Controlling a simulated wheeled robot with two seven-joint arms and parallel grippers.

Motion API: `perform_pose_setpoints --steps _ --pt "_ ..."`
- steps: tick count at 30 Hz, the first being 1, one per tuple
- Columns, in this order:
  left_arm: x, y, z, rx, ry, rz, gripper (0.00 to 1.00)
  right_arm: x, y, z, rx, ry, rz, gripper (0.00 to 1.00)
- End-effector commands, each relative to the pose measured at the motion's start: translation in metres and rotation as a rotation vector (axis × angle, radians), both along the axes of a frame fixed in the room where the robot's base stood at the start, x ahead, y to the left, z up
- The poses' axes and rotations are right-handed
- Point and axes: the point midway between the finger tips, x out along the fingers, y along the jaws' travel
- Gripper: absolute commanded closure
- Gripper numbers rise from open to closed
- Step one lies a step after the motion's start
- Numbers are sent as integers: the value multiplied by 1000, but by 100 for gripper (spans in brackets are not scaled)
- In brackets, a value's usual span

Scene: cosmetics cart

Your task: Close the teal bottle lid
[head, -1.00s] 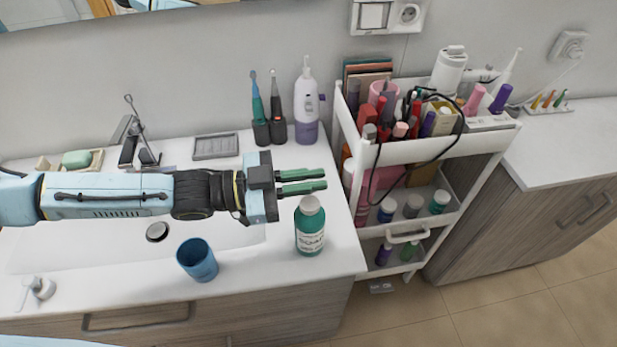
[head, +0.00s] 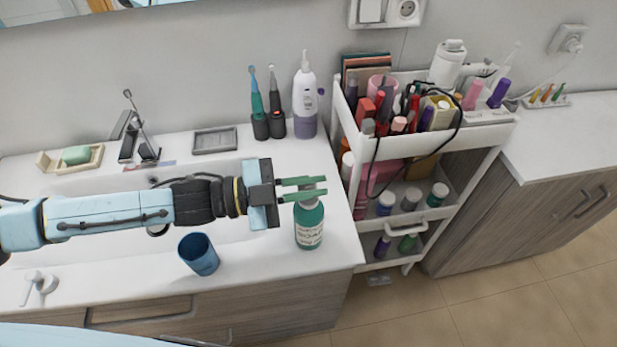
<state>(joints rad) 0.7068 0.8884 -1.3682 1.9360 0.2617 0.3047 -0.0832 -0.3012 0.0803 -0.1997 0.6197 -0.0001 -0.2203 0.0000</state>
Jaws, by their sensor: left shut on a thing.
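The teal bottle (head: 309,228) stands upright on the white counter near its right front corner, with a white label on its front. My left gripper (head: 322,186) reaches in from the left, its two green fingers level at the top of the bottle. It is shut on the bottle's lid, which the fingers mostly hide. How far the lid is screwed down cannot be seen. My right gripper is not in view.
A blue cup (head: 198,255) stands left of the bottle, beside the sink basin. Electric toothbrushes (head: 268,122) and a white-purple oral irrigator (head: 305,105) stand behind. A white cart (head: 470,135) full of cosmetics is close on the right.

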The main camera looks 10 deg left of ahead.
Motion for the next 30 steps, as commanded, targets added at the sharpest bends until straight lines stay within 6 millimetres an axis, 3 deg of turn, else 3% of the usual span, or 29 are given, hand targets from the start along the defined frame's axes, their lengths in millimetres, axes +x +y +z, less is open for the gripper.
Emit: perform_pose_setpoints --steps 9,25,26,27,30 --pt "-5 -2 -3 39 -124 -1 100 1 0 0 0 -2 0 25" --pt "-5 -2 -4 46 -147 -1 100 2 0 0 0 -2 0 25" --pt "-5 -2 -4 46 -147 -1 86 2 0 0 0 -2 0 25" --pt "-5 -2 -4 46 -147 -1 81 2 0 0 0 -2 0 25" --pt "-5 -2 -4 46 -147 -1 75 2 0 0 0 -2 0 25"
